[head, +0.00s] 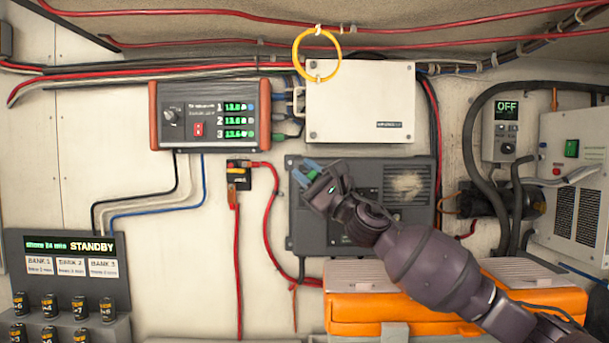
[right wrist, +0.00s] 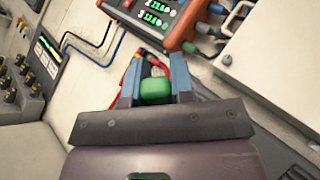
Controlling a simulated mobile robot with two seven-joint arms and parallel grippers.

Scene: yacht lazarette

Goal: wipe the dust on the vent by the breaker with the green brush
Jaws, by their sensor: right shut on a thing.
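My right gripper (head: 306,173) is in front of the upper left part of a dark grey vented box (head: 420,214). It is shut on the green brush; a green block (right wrist: 155,91) shows between the blue fingers in the right wrist view. The brush's bristles cannot be made out. A pale dust patch (head: 408,186) lies on the slatted vent at the box's right side, apart from my gripper and to its right. The small black breaker (head: 239,174) with a red and yellow front is on the wall left of the box. My left gripper is not in view.
A white box (head: 360,102) with a yellow ring (head: 316,54) is above the vent. A red cable (head: 268,225) loops left of it. An orange case (head: 400,305) stands below, under my right arm. Hoses and a white unit (head: 580,185) are at the right.

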